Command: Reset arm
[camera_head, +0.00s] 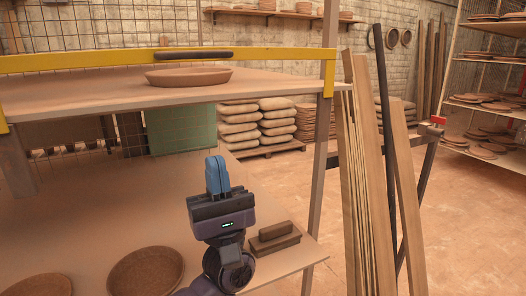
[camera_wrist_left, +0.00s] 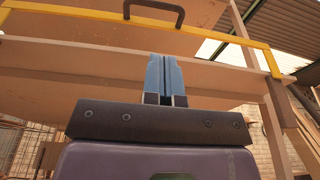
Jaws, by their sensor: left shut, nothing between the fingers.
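My left gripper (camera_head: 217,174) is raised over the lower shelf, in front of the upper shelf's edge, its blue fingers pointing up. The fingers are shut together with nothing between them. In the left wrist view the blue fingers (camera_wrist_left: 166,78) stand upright and closed below the underside of the upper shelf. My right gripper is in neither view.
A shelf rack holds a shallow clay dish (camera_head: 188,76) on its upper shelf (camera_head: 80,92), behind a yellow bar (camera_head: 90,60). The lower shelf holds a round clay dish (camera_head: 146,272) and a brown block (camera_head: 274,238). Wooden planks (camera_head: 362,160) lean at right. The floor (camera_head: 465,220) beyond is open.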

